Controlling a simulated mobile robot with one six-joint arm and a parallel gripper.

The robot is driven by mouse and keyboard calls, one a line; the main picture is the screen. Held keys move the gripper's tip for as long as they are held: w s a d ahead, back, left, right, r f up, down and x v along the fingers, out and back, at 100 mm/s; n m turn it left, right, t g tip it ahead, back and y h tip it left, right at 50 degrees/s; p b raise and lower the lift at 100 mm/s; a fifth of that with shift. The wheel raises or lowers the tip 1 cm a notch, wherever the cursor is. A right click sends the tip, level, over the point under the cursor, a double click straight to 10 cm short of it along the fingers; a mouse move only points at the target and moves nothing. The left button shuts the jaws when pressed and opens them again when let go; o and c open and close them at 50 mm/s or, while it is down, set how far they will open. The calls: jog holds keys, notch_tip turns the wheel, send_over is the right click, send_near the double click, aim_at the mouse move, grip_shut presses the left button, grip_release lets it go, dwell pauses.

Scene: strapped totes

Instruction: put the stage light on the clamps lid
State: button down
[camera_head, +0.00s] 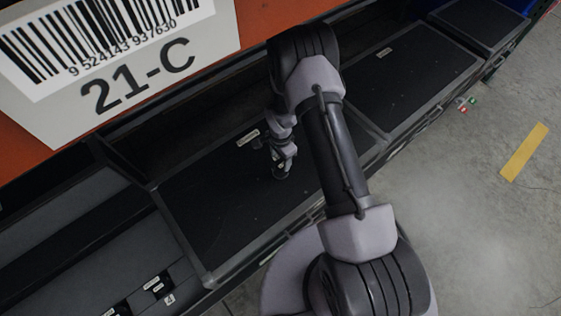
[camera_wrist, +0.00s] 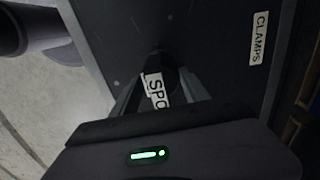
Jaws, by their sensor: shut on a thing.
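The clamps lid (camera_wrist: 225,40) is a flat dark panel with a white label reading CLAMPS in the wrist view. In the head view, the dark lid (camera_head: 215,215) under my arm has a small label near its back edge. My gripper (camera_head: 281,168) is over this lid, toward its right part. In the wrist view, its fingers are shut on the stage light (camera_wrist: 157,88), a small dark thing with a white label whose visible letters are SPO. The fingers and the dark background hide much of its shape. I cannot tell whether it touches the lid.
An orange beam (camera_head: 228,55) with a 21-C barcode sign (camera_head: 120,50) crosses the upper left. Another dark lid (camera_head: 415,80) lies to the right. Black labelled items (camera_head: 155,285) sit at lower left. Small coloured pieces (camera_head: 466,104) lie on the grey floor, near a yellow stripe (camera_head: 523,152).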

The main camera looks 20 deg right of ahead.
jog(key=shift+f, duration=0.65)
jog(key=shift+f, duration=0.1)
jog(key=shift+f, duration=0.1)
jog(key=c, duration=0.6)
grip_release()
jog(key=shift+o, duration=0.2)
notch_tip(320, 180, up, 8)
jog(key=shift+p, duration=1.05)
